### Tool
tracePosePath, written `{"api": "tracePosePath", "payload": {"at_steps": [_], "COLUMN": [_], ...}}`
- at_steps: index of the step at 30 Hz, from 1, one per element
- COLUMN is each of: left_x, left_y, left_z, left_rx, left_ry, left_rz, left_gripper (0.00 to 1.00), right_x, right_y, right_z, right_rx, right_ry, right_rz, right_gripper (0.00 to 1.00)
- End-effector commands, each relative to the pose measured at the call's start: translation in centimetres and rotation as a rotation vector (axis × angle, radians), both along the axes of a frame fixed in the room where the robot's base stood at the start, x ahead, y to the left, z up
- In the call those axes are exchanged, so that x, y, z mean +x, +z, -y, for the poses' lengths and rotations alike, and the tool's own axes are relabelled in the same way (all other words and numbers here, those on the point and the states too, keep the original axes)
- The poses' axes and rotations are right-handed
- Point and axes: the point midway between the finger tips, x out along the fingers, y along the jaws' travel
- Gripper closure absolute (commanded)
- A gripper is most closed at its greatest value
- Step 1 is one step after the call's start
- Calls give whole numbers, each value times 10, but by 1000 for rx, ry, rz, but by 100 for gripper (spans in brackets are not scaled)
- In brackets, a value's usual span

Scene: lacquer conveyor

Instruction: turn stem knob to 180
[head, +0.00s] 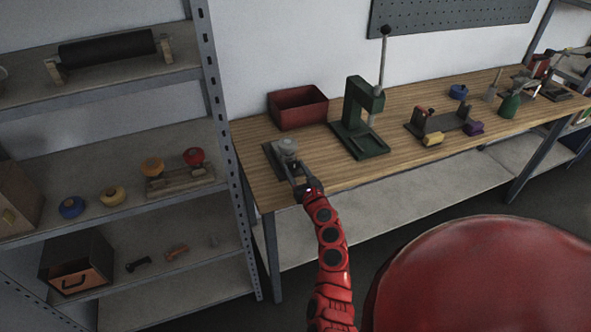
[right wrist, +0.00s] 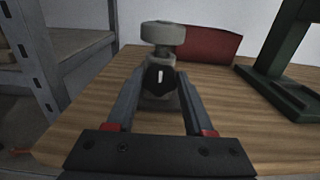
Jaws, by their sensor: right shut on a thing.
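A small grey device (head: 286,147) with a round grey top stands on a dark plate near the left end of the wooden bench. In the right wrist view, the grey round top (right wrist: 162,33) sits above a black stem knob (right wrist: 160,79) that faces me. The knob carries a short white mark that stands nearly upright. My right gripper (head: 296,177) reaches in from the front, and its fingers are shut on the stem knob from both sides, as the right wrist view (right wrist: 160,85) shows. The knob is too small to make out in the head view. My left gripper is out of view.
A red open bin (head: 298,108) stands behind the device. A green lever press (head: 362,120) stands to its right. A metal shelf post (head: 222,125) rises close to the left. The bench front around my arm is clear.

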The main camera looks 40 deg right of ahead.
Motion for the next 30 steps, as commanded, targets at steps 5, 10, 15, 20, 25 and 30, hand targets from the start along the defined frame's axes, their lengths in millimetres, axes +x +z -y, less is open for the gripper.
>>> {"api": "tracePosePath", "payload": {"at_steps": [5,10,15,20,25,30], "left_x": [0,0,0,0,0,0], "left_y": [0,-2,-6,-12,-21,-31], "left_z": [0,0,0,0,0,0], "left_rx": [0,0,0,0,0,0], "left_ry": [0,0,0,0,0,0], "left_rz": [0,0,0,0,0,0], "left_gripper": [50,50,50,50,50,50], "right_x": [0,0,0,0,0,0], "right_y": [0,-1,-1,-2,-2,-3], "right_z": [0,0,-1,-1,-1,-2], "right_rx": [-1,-21,-92,-203,-356,-513], "right_ry": [0,0,1,0,-2,-3], "right_rz": [0,-5,-21,-47,-82,-121], "right_gripper": [100,100,100,100,100,100]}}
